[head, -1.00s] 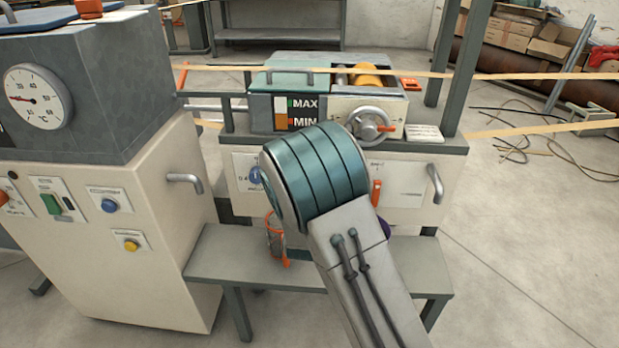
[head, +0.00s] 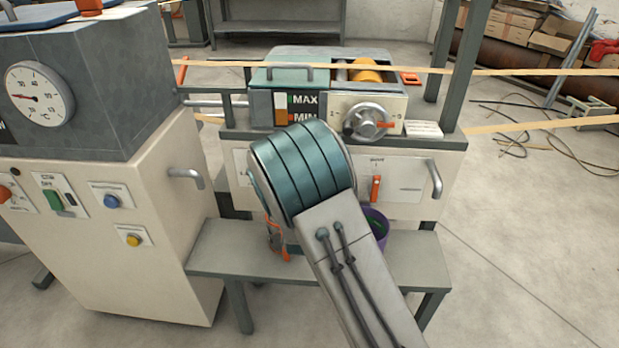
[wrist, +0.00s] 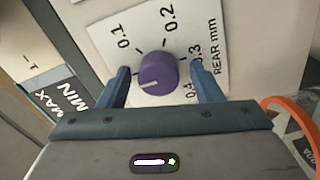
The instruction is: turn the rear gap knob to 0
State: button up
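The rear gap knob (wrist: 158,73) is purple and shows in the wrist view on a white dial plate (wrist: 208,20) marked 0.1, 0.2, 0.3, 0.4 and "REAR mm". Its white pointer line points to the lower left, away from those numbers. No 0 mark is visible; that side is partly hidden by a finger. My gripper (wrist: 160,76) is open, with one blue finger on each side of the knob and a gap to each. In the head view my arm hides the gripper and knob.
The winder carries a handwheel (head: 364,122), an orange lever (head: 375,188) and a side handle (head: 434,178).

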jog(key=s+p, duration=0.2)
jog(key=s, duration=1.1)
jog(key=shift+s+a, duration=0.25)
jog(key=shift+s, duration=0.15)
jog(key=s+d+r+m+g+y+p, duration=0.1)
jog(key=d+r+m+g+p, duration=0.25)
jog(key=r+p, duration=0.45)
jog(key=d+r+m+g+y+p, duration=0.1)
jog(key=d+r+m+g+p, duration=0.2)
jog(key=r+m+g+p, duration=0.5)
jog(key=s+d+r+m+g+p, duration=0.1)
jog(key=s+d+r+g+p, duration=0.1)
jog(key=s+d+r+p, duration=0.3)
jog(key=s+d+r+m+g+h+p, duration=0.1)
jog(key=s+d+r+p, duration=0.4)
jog(key=s+r, duration=0.9)
jog(key=shift+d+r+m+g, duration=0.35)
jog(key=shift+d+r+m, duration=0.45)
jog(key=shift+d, duration=0.35)
